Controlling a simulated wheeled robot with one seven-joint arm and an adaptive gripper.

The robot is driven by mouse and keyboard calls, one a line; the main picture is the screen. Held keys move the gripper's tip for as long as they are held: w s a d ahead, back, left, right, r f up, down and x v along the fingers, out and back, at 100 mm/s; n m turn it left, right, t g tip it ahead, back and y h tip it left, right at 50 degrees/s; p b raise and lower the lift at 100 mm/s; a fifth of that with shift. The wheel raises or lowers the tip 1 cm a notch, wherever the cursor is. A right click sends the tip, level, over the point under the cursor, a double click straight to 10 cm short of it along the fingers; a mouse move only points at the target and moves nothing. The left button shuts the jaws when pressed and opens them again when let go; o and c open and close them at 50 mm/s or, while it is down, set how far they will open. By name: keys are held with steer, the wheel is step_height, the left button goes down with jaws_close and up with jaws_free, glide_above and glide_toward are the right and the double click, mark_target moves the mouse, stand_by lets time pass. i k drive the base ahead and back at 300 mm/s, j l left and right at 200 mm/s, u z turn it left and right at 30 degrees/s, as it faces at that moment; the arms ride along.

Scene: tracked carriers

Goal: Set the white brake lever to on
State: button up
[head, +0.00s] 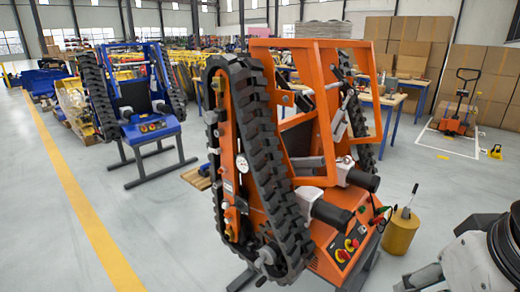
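The orange tracked carrier (330,240) stands tilted up on a dark stand in the middle, its black track (262,150) facing me. Two thick black grips with pale bases, a near one (331,215) and a far one (362,180), stick out of its control end. Small red and green handles (380,214) sit at its right edge. I cannot clearly single out the white brake lever or its setting. My arm (470,258) enters at the lower right, apart from the carrier. What may be my gripper (420,279) is partly cut off, and its fingers cannot be made out.
A blue tracked carrier (140,110) stands behind left. Workbenches (385,100), cardboard boxes (480,85) and an orange pallet jack (458,115) are farther back. Floor at left is clear.

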mark_target(225, 206)
steer(key=i+j+u, duration=0.1)
steer(key=u, duration=0.25)
steer(key=i+j+u, duration=0.1)
steer(key=j+u, duration=0.25)
steer(key=i+u, duration=0.15)
steer(key=u, duration=0.2)
